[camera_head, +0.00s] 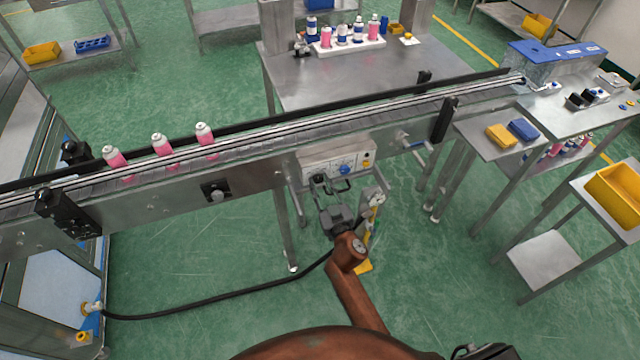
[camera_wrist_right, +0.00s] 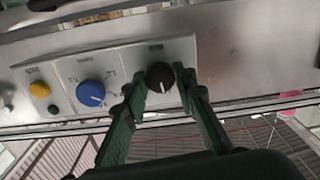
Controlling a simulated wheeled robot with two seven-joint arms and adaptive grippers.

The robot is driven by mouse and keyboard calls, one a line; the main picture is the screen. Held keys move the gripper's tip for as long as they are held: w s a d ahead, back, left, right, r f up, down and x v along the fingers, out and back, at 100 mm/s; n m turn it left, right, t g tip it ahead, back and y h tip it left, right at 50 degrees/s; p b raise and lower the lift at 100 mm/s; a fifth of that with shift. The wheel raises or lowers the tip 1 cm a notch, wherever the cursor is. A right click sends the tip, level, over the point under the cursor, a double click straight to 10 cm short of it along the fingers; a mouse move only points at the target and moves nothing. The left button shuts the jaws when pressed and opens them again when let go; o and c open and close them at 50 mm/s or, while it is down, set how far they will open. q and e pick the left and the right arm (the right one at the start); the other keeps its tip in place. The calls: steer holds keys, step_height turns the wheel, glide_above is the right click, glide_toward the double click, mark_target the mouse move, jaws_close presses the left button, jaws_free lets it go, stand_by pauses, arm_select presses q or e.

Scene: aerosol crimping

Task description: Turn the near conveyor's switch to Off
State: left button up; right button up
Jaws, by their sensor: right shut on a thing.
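The near conveyor (camera_head: 250,182) crosses the head view, with a control panel (camera_head: 312,160) on its near side. The panel carries a black knob (camera_wrist_right: 160,76), a blue knob (camera_wrist_right: 91,93) and a yellow button (camera_wrist_right: 39,90), all clear in the right wrist view. The blue knob also shows in the head view (camera_head: 345,170). My right gripper (camera_wrist_right: 160,84) has one finger on each side of the black knob and is shut on it. The black knob's white mark points down in the wrist view. My left gripper is out of view.
Several pink-and-white cans (camera_head: 163,145) stand on the belt at left. A black cable (camera_head: 210,303) runs across the floor. A side table (camera_head: 475,128) with yellow and blue blocks stands right of the panel. Green floor is open below the conveyor.

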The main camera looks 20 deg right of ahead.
steer(key=n, duration=0.4)
steer(key=shift+n, duration=2.4)
steer(key=o, duration=1.2)
steer(key=shift+c, duration=0.2)
steer(key=s, duration=1.2)
steer(key=shift+d, duration=0.2)
